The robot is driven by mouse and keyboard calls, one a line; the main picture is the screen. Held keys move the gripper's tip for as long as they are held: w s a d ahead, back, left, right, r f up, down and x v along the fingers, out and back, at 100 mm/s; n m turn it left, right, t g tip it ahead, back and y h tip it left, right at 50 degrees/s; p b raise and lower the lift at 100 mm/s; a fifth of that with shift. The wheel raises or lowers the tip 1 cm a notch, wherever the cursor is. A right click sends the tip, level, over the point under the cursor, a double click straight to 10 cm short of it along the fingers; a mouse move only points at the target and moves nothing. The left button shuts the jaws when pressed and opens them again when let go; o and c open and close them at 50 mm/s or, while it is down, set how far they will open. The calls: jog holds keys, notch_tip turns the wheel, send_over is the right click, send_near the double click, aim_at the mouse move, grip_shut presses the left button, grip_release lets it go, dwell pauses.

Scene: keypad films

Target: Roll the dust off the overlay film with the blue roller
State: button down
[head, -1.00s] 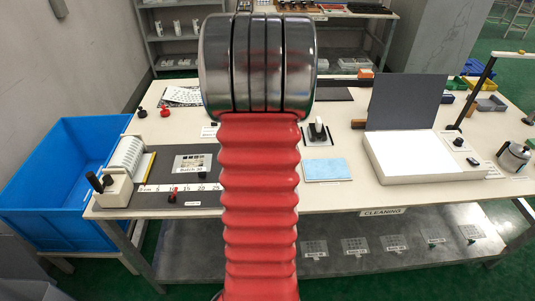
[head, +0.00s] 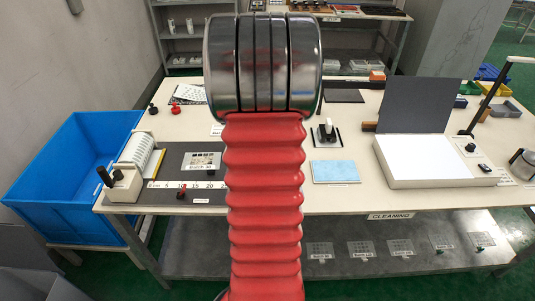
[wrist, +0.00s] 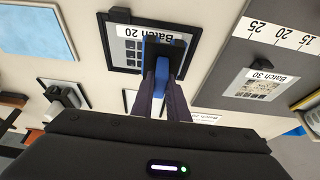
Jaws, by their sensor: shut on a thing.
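My gripper (wrist: 161,88) shows in the wrist view, its dark fingers shut on a blue part with a black piece at its far end; I take it for the blue roller (wrist: 162,54). It is over the black-framed plate with the film labelled "Batch 20" (wrist: 131,57) and hides part of it. I cannot tell whether it touches the film, and no dust can be made out. In the head view my own red arm hides the gripper, the roller and this plate.
A "Batch 30" sheet (head: 203,160) lies on the grey ruler mat (head: 200,187). Right of my arm are a blue pad (head: 335,171), a black-and-white tool (head: 327,131) on a dark base and an open white light box (head: 437,181). A blue bin (head: 75,165) stands left of the table.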

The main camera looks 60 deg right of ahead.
jog(key=shift+w+a, duration=0.35)
jog(key=shift+w, duration=0.35)
jog(key=shift+w+a, duration=0.1)
jog(key=shift+w, duration=0.25)
notch_tip(320, 180, up, 7)
dwell(1.0)
dwell(0.6)
